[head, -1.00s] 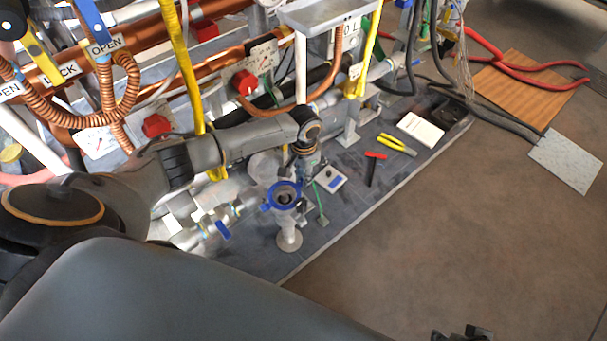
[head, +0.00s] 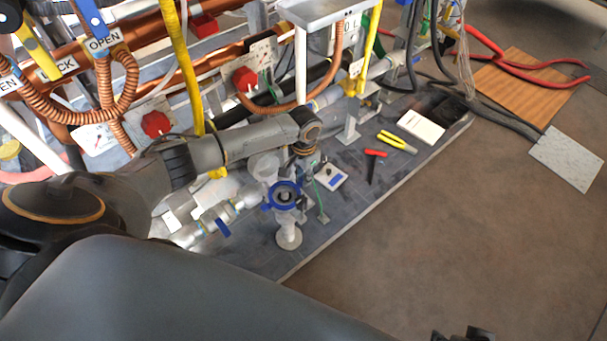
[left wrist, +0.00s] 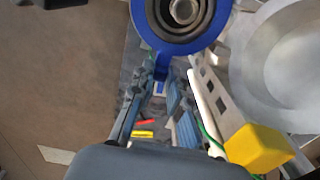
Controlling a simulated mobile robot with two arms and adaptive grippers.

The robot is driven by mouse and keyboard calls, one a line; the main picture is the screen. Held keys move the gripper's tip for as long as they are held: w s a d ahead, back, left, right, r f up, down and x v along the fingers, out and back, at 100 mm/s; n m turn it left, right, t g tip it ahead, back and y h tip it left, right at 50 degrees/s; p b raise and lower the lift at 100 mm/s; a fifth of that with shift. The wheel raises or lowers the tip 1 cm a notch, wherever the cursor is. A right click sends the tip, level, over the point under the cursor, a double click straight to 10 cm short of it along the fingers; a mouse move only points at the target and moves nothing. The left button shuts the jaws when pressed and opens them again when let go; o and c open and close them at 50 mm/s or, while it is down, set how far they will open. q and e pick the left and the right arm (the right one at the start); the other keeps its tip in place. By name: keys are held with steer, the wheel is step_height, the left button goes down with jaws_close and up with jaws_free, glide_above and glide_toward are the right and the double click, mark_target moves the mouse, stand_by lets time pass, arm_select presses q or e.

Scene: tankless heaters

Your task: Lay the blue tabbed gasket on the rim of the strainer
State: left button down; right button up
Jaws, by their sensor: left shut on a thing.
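The blue tabbed gasket (head: 272,203) is a flat ring over the top of the strainer (head: 288,222), a pale upright body with a round foot. In the left wrist view the gasket (left wrist: 143,22) surrounds the strainer's nested metal rings (left wrist: 184,14). I cannot tell whether the ring touches the rim or hovers just above it. My left gripper (head: 299,182) is beside the ring, on its far side. In the left wrist view the left gripper (left wrist: 161,80) is shut on the gasket's tab. A dark part at the bottom edge looks like my right gripper (head: 464,335), mostly cut off.
Silvery pipe with a blue valve handle (head: 222,228) runs left of the strainer. A small white and blue device (head: 331,177), red-handled tool (head: 375,155) and yellow pliers (head: 396,142) lie to the right. A yellow block (left wrist: 258,148) shows in the left wrist view.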

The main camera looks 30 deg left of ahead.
arm_select(q)
steer(key=shift+f, duration=0.3)
arm_select(e)
steer(key=shift+r, duration=0.2)
arm_select(q)
steer(key=c, duration=1.2)
jaws_free()
arm_select(e)
steer(key=shift+d+r, duration=0.15)
steer(key=shift+r, duration=0.05)
arm_select(q)
steer(key=shift+r, duration=0.1)
arm_select(e)
steer(key=shift+w, duration=0.15)
arm_select(q)
step_height(320, 180, up, 12)
